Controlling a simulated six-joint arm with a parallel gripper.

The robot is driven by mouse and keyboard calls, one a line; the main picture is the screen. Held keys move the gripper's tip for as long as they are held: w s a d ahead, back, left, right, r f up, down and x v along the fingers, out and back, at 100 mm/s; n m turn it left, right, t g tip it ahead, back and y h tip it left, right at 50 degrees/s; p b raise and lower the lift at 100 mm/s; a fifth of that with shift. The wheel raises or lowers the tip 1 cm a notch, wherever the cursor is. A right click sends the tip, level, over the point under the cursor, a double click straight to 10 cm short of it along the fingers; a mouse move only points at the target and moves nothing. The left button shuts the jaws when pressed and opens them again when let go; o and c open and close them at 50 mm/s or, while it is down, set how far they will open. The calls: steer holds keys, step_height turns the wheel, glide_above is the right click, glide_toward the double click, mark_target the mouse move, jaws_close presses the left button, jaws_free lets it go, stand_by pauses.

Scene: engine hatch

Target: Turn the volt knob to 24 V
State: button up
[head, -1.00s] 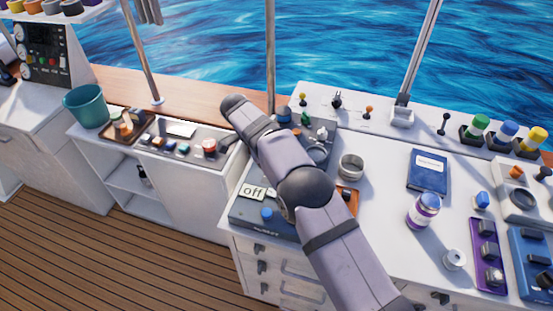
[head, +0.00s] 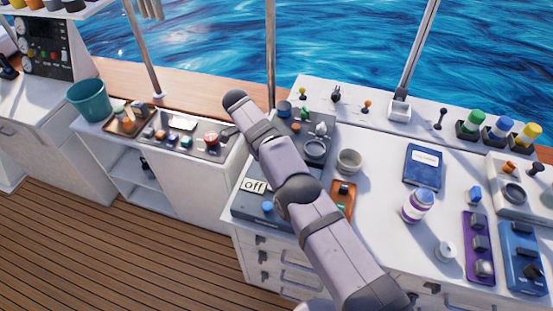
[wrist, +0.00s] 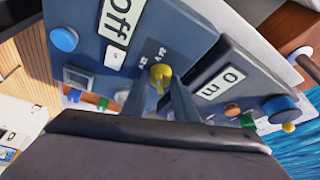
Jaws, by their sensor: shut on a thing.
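In the wrist view, a small yellow knob (wrist: 160,74) sits on a blue-grey panel (wrist: 95,45), between my gripper's fingertips. My gripper (wrist: 160,88) is shut on this knob. A display (wrist: 117,22) on the panel reads "off", upside down in this view. Small white marks by the knob are too small to read. In the head view, the same "off" display (head: 254,185) shows at the left of the console, while my arm hides the knob and the fingers.
A blue knob (wrist: 64,39) is on the same panel. An adjoining panel has a display (wrist: 221,81) reading "0 m" and a larger blue knob (wrist: 280,108). An orange switch panel (head: 342,198), a metal cup (head: 349,161) and a bottle (head: 417,206) stand right of my arm.

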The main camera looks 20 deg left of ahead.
stand_by(0.4)
steer(key=o, duration=1.1)
steer(key=shift+r, duration=0.1)
steer(key=shift+r, duration=0.5)
step_height(320, 180, up, 9)
steer(key=p, duration=0.7)
steer(key=shift+f+p, duration=0.1)
steer(key=shift+p, duration=0.2)
